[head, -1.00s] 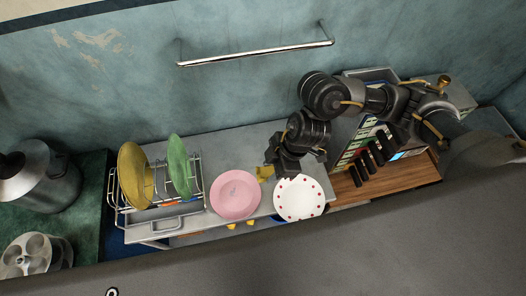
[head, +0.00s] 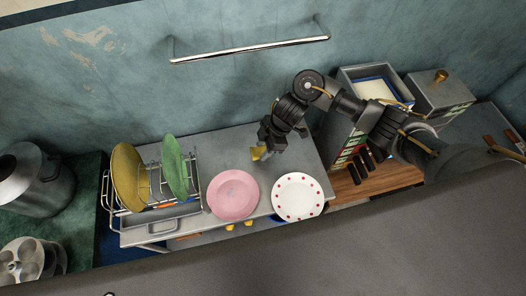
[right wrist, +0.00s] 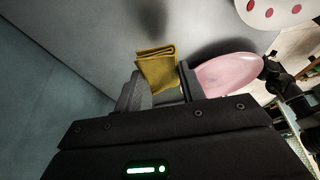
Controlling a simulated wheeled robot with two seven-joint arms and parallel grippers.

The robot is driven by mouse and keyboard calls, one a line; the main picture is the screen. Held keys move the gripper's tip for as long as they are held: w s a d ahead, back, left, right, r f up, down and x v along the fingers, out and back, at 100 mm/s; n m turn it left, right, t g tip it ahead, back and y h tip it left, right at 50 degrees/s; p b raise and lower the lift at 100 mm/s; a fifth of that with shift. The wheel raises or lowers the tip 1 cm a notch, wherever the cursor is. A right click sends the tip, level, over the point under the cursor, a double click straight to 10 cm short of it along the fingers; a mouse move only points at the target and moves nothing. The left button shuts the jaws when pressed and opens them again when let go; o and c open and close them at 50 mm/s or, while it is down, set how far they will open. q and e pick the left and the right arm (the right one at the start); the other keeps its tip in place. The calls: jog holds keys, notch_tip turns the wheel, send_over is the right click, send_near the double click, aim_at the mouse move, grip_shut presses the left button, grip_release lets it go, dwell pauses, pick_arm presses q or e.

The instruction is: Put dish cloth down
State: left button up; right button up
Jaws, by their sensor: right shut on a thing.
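The dish cloth (head: 258,154) is a small folded mustard-yellow cloth. My right gripper (head: 266,147) is shut on it over the grey counter (head: 226,146), behind the pink plate. In the right wrist view the folded cloth (right wrist: 157,66) sticks out between the two fingers of the right gripper (right wrist: 162,88). The pale grey surface lies beyond it; I cannot tell whether the cloth touches it. My left gripper is not in view.
A pink plate (head: 232,194) and a white plate with red dots (head: 298,196) lie along the counter's front edge. A wire dish rack (head: 158,192) holds a yellow plate (head: 128,178) and a green plate (head: 174,166). A steel rail (head: 250,49) is on the wall. The counter's back is clear.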

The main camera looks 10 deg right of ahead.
aim_at(263, 150)
jog(key=shift+w+d+f, duration=0.15)
jog(key=shift+w+f, duration=0.4)
jog(key=shift+f, duration=0.1)
notch_tip(263, 150, down, 2)
jog(key=shift+f+p, duration=0.1)
jog(key=shift+p, duration=0.25)
jog(key=shift+f, duration=0.3)
jog(key=shift+f, duration=0.15)
jog(key=o, duration=0.9)
